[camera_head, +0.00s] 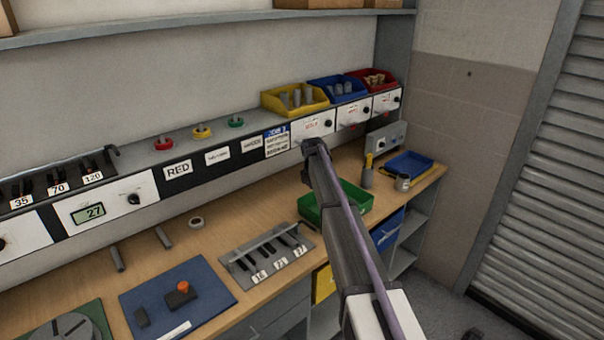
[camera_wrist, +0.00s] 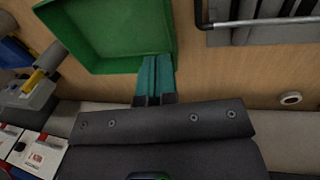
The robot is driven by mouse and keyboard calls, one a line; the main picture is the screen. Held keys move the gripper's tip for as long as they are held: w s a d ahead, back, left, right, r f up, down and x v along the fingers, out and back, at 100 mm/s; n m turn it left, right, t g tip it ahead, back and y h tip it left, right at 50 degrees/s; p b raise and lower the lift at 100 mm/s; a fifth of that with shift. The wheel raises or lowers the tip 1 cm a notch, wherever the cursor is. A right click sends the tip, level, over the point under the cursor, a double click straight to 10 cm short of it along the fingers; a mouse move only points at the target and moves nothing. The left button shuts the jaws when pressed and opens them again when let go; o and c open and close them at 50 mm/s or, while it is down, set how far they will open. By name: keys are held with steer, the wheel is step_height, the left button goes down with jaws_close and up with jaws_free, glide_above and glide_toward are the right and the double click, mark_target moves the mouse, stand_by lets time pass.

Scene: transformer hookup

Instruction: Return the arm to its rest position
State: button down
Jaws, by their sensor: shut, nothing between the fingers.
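My arm (camera_head: 345,230) reaches from the lower right of the head view up over the bench, ending in front of the labelled panel. My gripper (camera_wrist: 155,62) shows in the wrist view with its two teal fingers together and nothing between them. The fingertips are beside the rim of the green tray (camera_wrist: 108,28) in that picture; I cannot tell whether they touch it. In the head view the fingers are hidden behind the arm, and the arm covers part of the green tray (camera_head: 352,196).
The wooden bench (camera_head: 215,235) holds a slotted grey rack (camera_head: 268,252), a blue mat (camera_head: 205,290), a tape roll (camera_head: 196,223) and a blue tray (camera_head: 408,164). Yellow (camera_head: 295,98), blue and red bins stand on the panel's top. A shelf (camera_head: 200,28) runs above.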

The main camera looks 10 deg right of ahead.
steer(key=s+a+m+y, duration=0.1)
steer(key=s+a, duration=0.4)
steer(key=s, duration=1.6)
steer(key=s+a+f+m+g+y, duration=0.1)
steer(key=s+a+m, duration=0.3)
steer(key=s, duration=1.7)
steer(key=shift+s+a+b, duration=0.35)
steer(key=shift+a, duration=0.25)
